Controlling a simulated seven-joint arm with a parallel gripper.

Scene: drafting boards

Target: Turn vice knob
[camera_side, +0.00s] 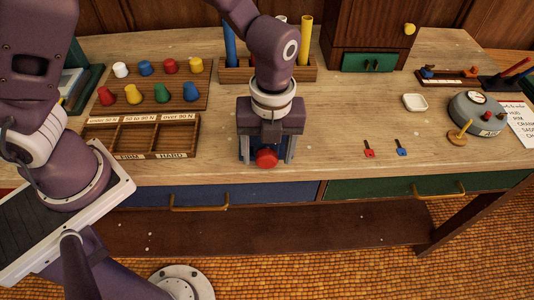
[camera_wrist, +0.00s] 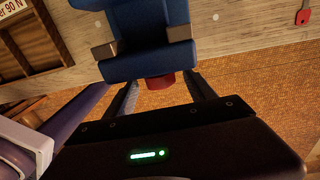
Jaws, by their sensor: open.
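The blue vice (camera_wrist: 145,35) stands at the front edge of the bench. Its red knob (camera_side: 266,158) faces the front; in the wrist view the knob (camera_wrist: 160,82) shows as a red piece below the blue body. My gripper (camera_side: 267,152) is lowered over the vice, and its body hides most of the vice in the side view. In the wrist view my gripper (camera_wrist: 165,92) is open, with one finger on each side of the red knob. I cannot tell whether either finger touches it.
A sorting tray (camera_side: 140,137) with labelled compartments and a peg board (camera_side: 185,80) with coloured knobs lie to the left. A rack (camera_side: 310,70) stands behind. Two small keys (camera_side: 369,150) lie right of the vice. A blue drawer (camera_side: 270,191) is below the bench edge.

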